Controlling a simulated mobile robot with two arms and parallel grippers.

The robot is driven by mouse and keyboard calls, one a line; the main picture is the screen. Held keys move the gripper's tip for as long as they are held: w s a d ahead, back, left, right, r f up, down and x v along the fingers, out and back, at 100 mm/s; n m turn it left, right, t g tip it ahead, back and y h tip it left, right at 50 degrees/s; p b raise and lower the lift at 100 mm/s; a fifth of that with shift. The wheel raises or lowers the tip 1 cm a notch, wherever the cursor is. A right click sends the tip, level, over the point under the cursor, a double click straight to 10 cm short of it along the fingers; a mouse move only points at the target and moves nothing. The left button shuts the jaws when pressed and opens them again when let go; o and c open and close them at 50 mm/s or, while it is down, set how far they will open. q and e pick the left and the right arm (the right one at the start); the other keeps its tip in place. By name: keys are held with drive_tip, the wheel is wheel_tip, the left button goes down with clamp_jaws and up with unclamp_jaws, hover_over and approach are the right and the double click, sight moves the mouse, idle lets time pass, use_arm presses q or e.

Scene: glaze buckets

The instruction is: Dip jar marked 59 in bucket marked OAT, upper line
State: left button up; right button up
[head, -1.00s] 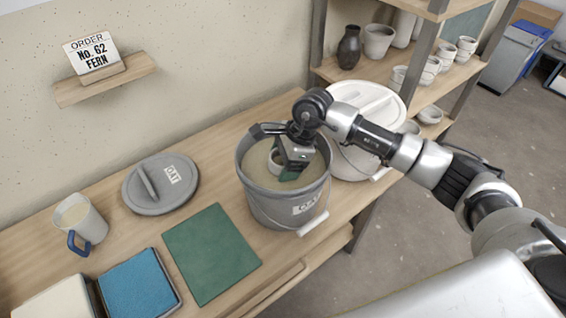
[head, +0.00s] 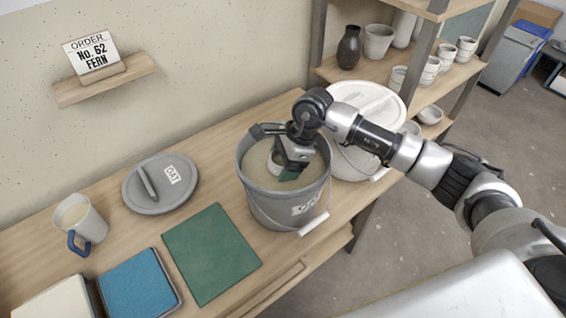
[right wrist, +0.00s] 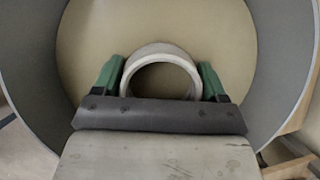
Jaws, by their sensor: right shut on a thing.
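The grey bucket marked OAT (head: 262,205) stands open on the wooden bench with beige glaze (head: 254,165) inside. My right gripper (head: 286,172) reaches down into the bucket's mouth, pointing downward. In the right wrist view its green-tipped fingers (right wrist: 160,84) are shut on a pale jar (right wrist: 160,50), one finger on each side of the rim. The jar is mostly hidden by the gripper in the head view. Its number cannot be read, and I cannot tell how deep it sits in the glaze. The bucket's inner lines cannot be made out. My left gripper is not in view.
The OAT lid (head: 150,195), a mug (head: 82,220), a green mat (head: 211,252) and a blue pad (head: 139,284) lie left of the bucket. A white lidded bucket (head: 372,100) stands close on its right. An order card (head: 92,55) reads No. 62 FERN.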

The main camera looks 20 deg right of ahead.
drive_tip(key=shift+r, duration=0.15)
wheel_tip(320, 180, up, 9)
drive_tip(key=p, duration=0.4)
drive_tip(key=shift+p, duration=0.3)
drive_tip(key=shift+r, duration=0.15)
idle(1.8)
wheel_tip(320, 180, up, 8)
drive_tip(key=p, duration=0.3)
drive_tip(key=shift+f+p, duration=0.2)
drive_tip(key=shift+p, duration=0.15)
